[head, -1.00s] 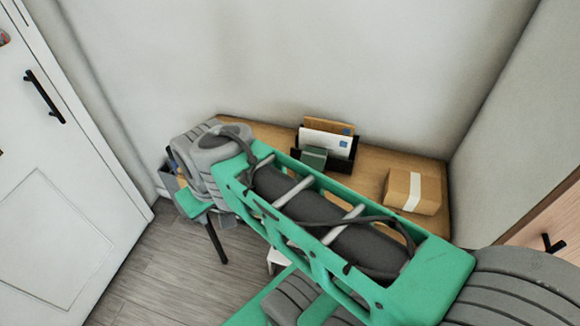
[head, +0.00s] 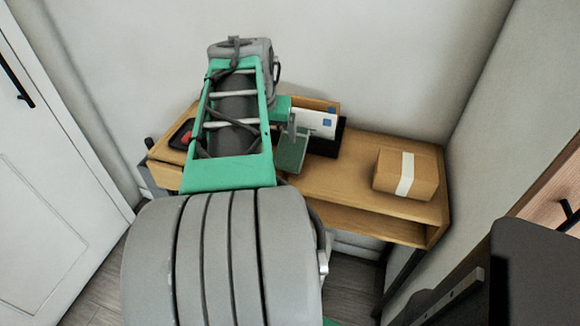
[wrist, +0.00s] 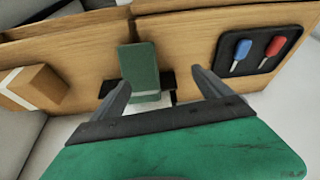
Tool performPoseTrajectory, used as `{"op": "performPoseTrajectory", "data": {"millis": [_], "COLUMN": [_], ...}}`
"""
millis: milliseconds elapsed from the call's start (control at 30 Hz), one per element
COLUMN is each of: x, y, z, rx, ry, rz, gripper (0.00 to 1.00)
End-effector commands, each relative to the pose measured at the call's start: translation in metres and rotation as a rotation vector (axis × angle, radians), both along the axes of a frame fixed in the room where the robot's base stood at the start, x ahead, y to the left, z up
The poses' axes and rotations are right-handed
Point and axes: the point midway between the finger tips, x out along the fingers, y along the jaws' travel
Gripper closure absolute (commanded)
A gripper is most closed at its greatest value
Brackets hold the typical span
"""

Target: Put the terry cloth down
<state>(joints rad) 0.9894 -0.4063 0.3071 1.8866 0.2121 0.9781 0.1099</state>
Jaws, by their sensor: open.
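My gripper (head: 291,126) is over the wooden desk in the head view, partly hidden by my own arm. In the wrist view my gripper (wrist: 158,90) is open, with its two fingers apart and nothing clasped between them. A dark green flat-faced thing (head: 293,155) is on the desk just below the gripper, in front of the letter holder. It also shows in the wrist view (wrist: 140,66), beyond and between the fingers. I cannot tell whether it is the terry cloth. Nothing else in view clearly looks like a cloth.
The wooden desk (head: 340,185) stands against the wall. A black letter holder (head: 328,144) with envelopes is at its back. A taped cardboard box (head: 406,174) is at the right. A black tray (wrist: 256,50) holds blue and red tagged items. Bare desk lies between letter holder and box.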

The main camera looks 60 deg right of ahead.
Motion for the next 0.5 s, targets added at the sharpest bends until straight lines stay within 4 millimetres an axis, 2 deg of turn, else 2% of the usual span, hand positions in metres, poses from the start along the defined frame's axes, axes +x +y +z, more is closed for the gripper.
{"op": "performPoseTrajectory", "data": {"millis": [33,133,367,500], "x": [-0.017,-0.033,-0.033,-0.033], "y": [-0.015,-0.029,-0.04,-0.049], "z": [-0.008,-0.01,-0.037,-0.062], "rx": [-0.004,-0.007,-0.005,-0.005], "ry": [-0.003,-0.005,-0.005,-0.004], "rz": [-0.062,-0.12,-0.123,-0.121], "gripper": [0.07,0.06,0.06,0.06]}}
